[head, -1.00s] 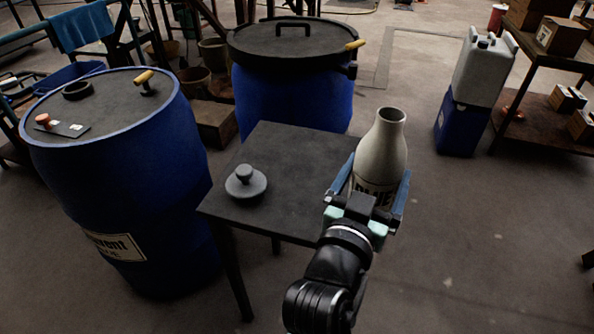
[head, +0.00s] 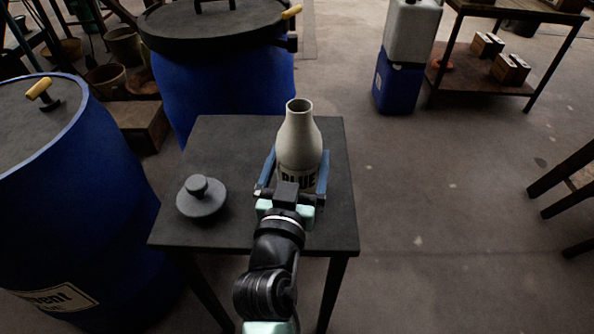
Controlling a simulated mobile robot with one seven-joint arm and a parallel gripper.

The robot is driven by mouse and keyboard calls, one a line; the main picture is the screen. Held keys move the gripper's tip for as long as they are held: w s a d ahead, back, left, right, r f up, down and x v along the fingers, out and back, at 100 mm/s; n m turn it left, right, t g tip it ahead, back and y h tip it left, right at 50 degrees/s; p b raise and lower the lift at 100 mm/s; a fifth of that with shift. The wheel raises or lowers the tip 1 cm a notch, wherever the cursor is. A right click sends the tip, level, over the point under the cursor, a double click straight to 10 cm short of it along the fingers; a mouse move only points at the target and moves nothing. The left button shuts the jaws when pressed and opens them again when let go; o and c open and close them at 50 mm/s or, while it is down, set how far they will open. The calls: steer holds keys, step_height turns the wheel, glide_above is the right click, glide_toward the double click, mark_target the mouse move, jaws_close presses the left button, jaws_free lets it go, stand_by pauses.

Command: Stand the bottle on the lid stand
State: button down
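The bottle (head: 300,138) is pale grey, with an open mouth and dark "BLUE" lettering, and is upright. My gripper (head: 293,172) has its blue fingers on both sides of the bottle's lower body and is shut on it. The bottle is over the right half of a small dark square table, which looks like the lid stand (head: 232,145). My gripper hides the bottle's base, so I cannot tell whether it touches the top. A grey knobbed lid (head: 202,198) lies on the left part of this stand.
A blue vat (head: 75,200) stands close at the left. Another blue vat (head: 225,90) with a dark lid stands behind the stand. A white jug (head: 411,30) sits on a blue box (head: 398,82) at the back right. The floor to the right is largely clear.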

steer(key=shift+f, duration=0.7)
steer(key=shift+f+b, duration=0.2)
steer(key=shift+b, duration=0.1)
jaws_free()
steer(key=shift+r, duration=0.1)
steer(key=shift+r+p, duration=0.2)
steer(key=shift+p, duration=0.15)
steer(key=s, duration=0.3)
steer(key=s+a, duration=0.1)
steer(key=s, duration=0.3)
steer(key=s+b, duration=0.1)
steer(key=s, duration=0.2)
steer(key=shift+s+a+f, duration=0.2)
steer(key=shift+s+a, duration=0.15)
steer(key=shift+s+a+r, duration=0.1)
steer(key=shift+s, duration=0.45)
